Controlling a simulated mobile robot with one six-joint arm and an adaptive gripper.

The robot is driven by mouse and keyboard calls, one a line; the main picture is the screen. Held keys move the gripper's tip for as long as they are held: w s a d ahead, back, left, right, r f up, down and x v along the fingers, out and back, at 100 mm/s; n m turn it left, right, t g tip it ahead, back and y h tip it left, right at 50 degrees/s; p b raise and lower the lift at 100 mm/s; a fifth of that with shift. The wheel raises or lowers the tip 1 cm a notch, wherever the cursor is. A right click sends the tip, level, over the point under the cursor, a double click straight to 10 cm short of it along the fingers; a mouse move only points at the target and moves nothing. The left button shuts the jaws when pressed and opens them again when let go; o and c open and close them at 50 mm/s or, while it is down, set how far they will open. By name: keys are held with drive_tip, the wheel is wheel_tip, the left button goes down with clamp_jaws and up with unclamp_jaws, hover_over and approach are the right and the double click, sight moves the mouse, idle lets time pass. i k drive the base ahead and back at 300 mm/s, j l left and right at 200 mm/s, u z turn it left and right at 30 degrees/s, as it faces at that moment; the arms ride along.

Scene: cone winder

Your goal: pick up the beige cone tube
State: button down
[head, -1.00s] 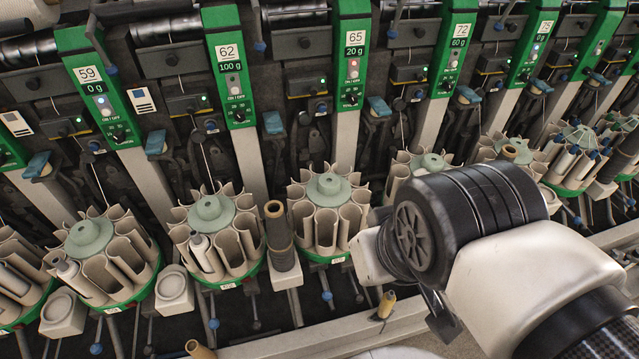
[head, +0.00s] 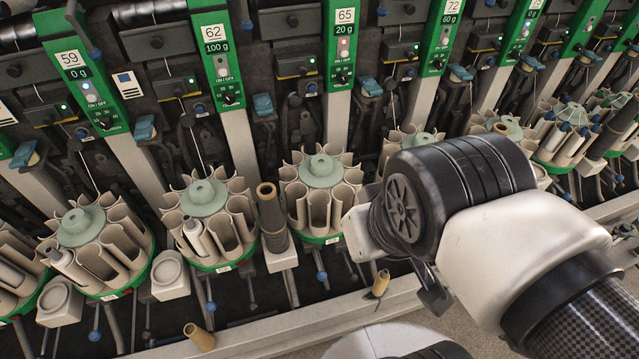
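A second, smaller yellowish-beige cone (head: 380,283) is tilted at the rail, left of my gripper. I cannot tell from the picture which of the two is the task's tube. My gripper (head: 433,293) is mostly hidden behind my black and white wrist. Only a dark part of it shows below the wrist, apart from both cones in the picture. Its fingertips cannot be made out, nor whether it is open or shut.
Round magazines (head: 325,195) with several pale tubes line the machine below green numbered panels (head: 214,55). A dark wound cone with a tan top (head: 271,218) stands between two magazines. The pale front rail (head: 290,332) runs across the bottom. Bare floor (head: 470,330) shows at lower right.

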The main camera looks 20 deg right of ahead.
sight(205, 341)
drive_tip(key=k+u, duration=0.15)
drive_tip(key=u, duration=1.35)
